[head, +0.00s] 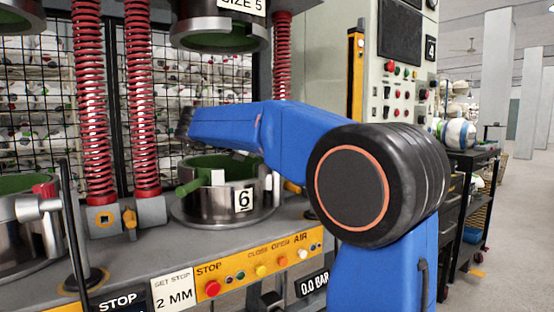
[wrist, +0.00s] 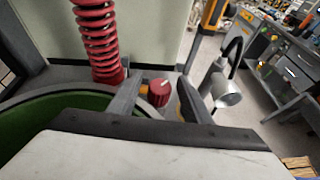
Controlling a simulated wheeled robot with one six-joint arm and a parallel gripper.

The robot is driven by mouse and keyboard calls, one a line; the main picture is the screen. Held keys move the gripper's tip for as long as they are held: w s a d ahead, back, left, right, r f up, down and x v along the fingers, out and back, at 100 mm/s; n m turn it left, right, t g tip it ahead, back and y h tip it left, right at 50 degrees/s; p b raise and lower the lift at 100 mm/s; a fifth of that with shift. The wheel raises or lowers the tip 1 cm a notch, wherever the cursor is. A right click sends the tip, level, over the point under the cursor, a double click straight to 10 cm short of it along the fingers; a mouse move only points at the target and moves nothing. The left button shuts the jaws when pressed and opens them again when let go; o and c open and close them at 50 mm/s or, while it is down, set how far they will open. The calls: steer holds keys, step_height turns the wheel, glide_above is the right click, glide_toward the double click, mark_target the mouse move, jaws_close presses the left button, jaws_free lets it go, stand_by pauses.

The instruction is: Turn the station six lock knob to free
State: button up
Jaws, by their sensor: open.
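A red lock knob (wrist: 159,93) with a small pale mark on top shows in the wrist view, beside a green-lined ring (wrist: 45,112). My gripper (wrist: 158,84) is open, with one grey finger to the left of the knob and one to the right in the picture. I cannot tell whether either finger touches it. In the head view the station six mould (head: 207,208) carries a "6" label (head: 244,200). My blue arm reaches across above it. The knob is not seen in the head view, and my gripper cannot be made out there.
Red springs (head: 142,100) stand around the press, and an upper mould (head: 220,38) hangs over station six. Another red knob (head: 45,190) sits at the left station. A yellow button panel (head: 255,265) runs along the front. A silver cylinder (wrist: 227,92) stands right of the knob.

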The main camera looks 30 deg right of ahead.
steer(key=shift+d+f, duration=0.1)
steer(key=shift+d, duration=0.1)
steer(key=c, duration=1.1)
steer(key=shift+o, duration=0.2)
steer(key=shift+s+n+t, duration=0.1)
steer(key=shift+n+t, duration=0.2)
steer(key=shift+t, duration=0.1)
steer(key=n+t, duration=0.3)
steer(key=t, duration=0.1)
steer(key=shift+n, duration=0.3)
steer(key=shift+n+t+y, duration=1.5)
steer(key=shift+n+t, duration=0.8)
steer(key=shift+t, duration=0.2)
steer(key=shift+w, duration=0.2)
